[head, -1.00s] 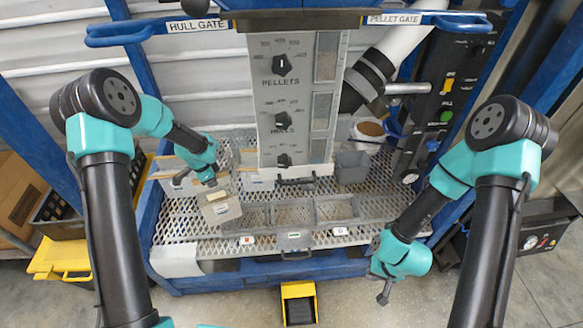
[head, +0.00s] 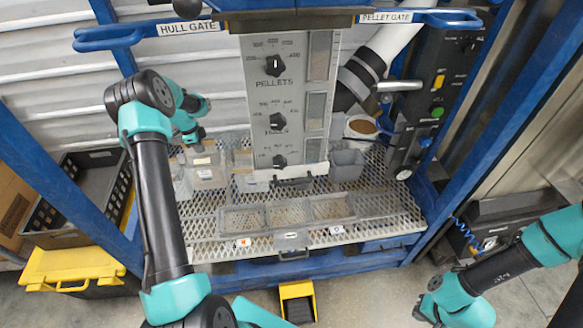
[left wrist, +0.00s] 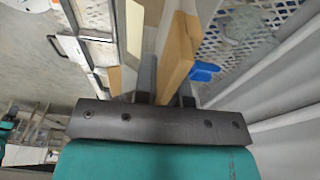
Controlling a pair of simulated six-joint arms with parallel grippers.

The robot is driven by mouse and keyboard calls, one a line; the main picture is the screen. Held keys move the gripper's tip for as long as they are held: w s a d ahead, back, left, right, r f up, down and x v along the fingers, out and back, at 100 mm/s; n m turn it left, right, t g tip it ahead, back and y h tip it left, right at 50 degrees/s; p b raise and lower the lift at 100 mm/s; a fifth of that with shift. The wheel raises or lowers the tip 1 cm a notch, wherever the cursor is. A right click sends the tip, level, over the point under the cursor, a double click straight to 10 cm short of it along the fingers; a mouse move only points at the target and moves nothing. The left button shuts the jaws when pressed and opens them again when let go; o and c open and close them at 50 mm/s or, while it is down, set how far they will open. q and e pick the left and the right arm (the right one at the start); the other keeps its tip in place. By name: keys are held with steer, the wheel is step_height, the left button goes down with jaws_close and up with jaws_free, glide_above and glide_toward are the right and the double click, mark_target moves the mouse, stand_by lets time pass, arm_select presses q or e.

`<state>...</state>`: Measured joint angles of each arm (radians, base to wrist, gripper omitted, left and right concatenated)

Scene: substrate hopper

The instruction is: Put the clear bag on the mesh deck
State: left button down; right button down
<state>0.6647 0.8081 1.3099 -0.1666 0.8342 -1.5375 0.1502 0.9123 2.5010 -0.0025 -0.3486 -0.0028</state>
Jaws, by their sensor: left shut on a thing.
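The clear bag (head: 207,175) with a tan header strip is at the rear left of the mesh deck (head: 203,224) in the head view. My left gripper (head: 197,147) is at the bag's top edge, shut on it. In the left wrist view a tan strip (left wrist: 180,52) stands between the fingers (left wrist: 167,92). I cannot tell whether the bag's bottom touches the deck. My right gripper (head: 424,316) is low at the right, off the deck and empty; its jaws are too small to read.
A grey bin (head: 347,164) and a white cup with brown contents (head: 361,128) stand at the back right. The dial panel (head: 277,100) hangs over the middle. Other clear containers (head: 243,163) are near the bag.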

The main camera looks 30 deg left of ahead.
mark_target(203, 157)
arm_select(q)
steer(key=shift+s+a, duration=0.1)
stand_by(0.3)
steer(key=shift+f, duration=3.1)
steer(key=shift+f, duration=1.95)
steer(key=c, duration=1.7)
jaws_free()
steer(key=shift+f, duration=0.1)
steer(key=o, duration=0.5)
